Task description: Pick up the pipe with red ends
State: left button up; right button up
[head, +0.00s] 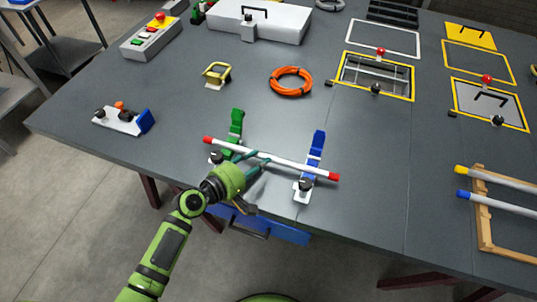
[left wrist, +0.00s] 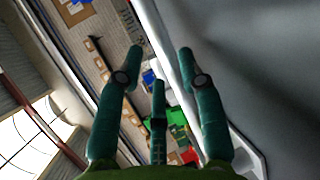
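The white pipe with red ends (head: 296,166) lies slanted across a green holder (head: 237,122) and a blue holder (head: 316,148) near the table's front edge. My left gripper (head: 257,157) reaches in from the front, with its teal fingers at the middle of the pipe. In the left wrist view the fingers (left wrist: 160,62) are spread apart. A white bar (left wrist: 168,50), apparently the pipe seen close up, runs slantwise between the outer fingertips. I cannot tell whether any finger touches it. My right gripper is not in view.
An orange ring (head: 291,81) and a yellow-handled piece (head: 216,74) lie behind the pipe. A blue-ended fixture (head: 124,119) stands at left. A wooden rack (head: 484,228) with pipes is at right. A blue drawer (head: 265,226) hangs under the front edge.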

pick_arm(q)
jog(key=x, duration=0.2)
jog(key=shift+w+d+f, duration=0.2)
jog(key=shift+w+d, duration=0.05)
jog(key=shift+w, duration=0.05)
jog(key=shift+s, duration=0.1)
grip_shut()
jog(key=shift+r, duration=0.1)
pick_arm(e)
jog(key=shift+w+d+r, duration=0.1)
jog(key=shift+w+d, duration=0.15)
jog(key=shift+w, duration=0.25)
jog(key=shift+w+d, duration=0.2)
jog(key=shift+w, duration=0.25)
pick_arm(q)
jog(key=shift+r, duration=0.1)
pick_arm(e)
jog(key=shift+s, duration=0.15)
